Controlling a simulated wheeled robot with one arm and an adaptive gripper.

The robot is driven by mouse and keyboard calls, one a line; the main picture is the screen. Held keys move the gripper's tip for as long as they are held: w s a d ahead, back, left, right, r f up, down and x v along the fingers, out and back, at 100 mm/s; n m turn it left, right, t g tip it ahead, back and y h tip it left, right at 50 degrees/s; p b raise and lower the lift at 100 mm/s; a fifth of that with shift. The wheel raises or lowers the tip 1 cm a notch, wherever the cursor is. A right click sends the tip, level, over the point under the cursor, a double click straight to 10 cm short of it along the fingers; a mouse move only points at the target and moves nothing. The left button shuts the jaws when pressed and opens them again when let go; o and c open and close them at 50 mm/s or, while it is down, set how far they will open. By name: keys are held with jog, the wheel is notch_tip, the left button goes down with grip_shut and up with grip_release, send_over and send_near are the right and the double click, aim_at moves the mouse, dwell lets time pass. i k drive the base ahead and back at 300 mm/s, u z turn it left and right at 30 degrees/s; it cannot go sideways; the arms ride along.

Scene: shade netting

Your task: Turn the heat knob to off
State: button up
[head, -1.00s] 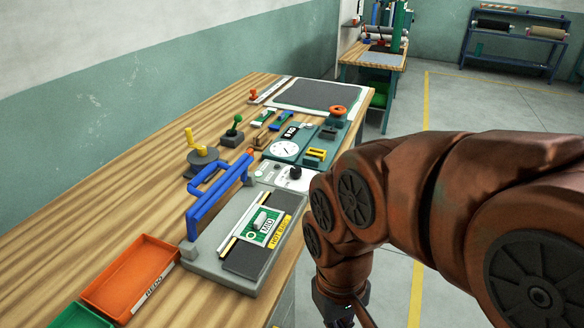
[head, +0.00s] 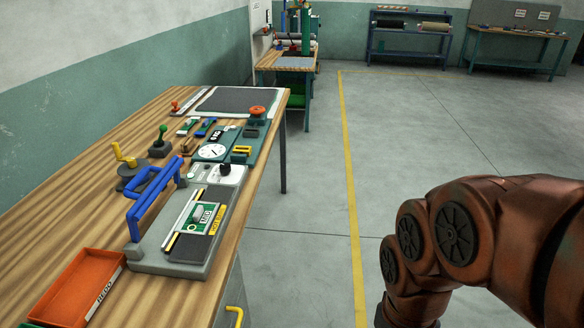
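The heat knob looks to be the small black knob (head: 226,169) on a pale panel (head: 233,178) at the far end of the grey sealer (head: 170,265). The sealer stands on the wooden bench, with its blue handle (head: 150,205) raised over its left side. The knob's pointer and markings are too small to read. My arm is at the lower right, well apart from the bench. My gripper is below the picture's bottom edge and hidden.
The wooden bench (head: 65,210) also holds a red-orange tray (head: 75,283), a yellow crank (head: 124,155), a green-knobbed lever (head: 161,138), a dial gauge (head: 212,152) and a red knob (head: 257,110). Open floor (head: 300,240) lies right of the bench, with a yellow line.

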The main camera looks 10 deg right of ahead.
aim_at(225, 169)
jog(key=z, duration=0.35)
jog(key=k, duration=0.55)
jog(key=z, duration=0.6)
jog(key=i, duration=1.35)
jog(key=u, duration=1.5)
jog(key=i, duration=0.8)
jog(key=u, duration=0.85)
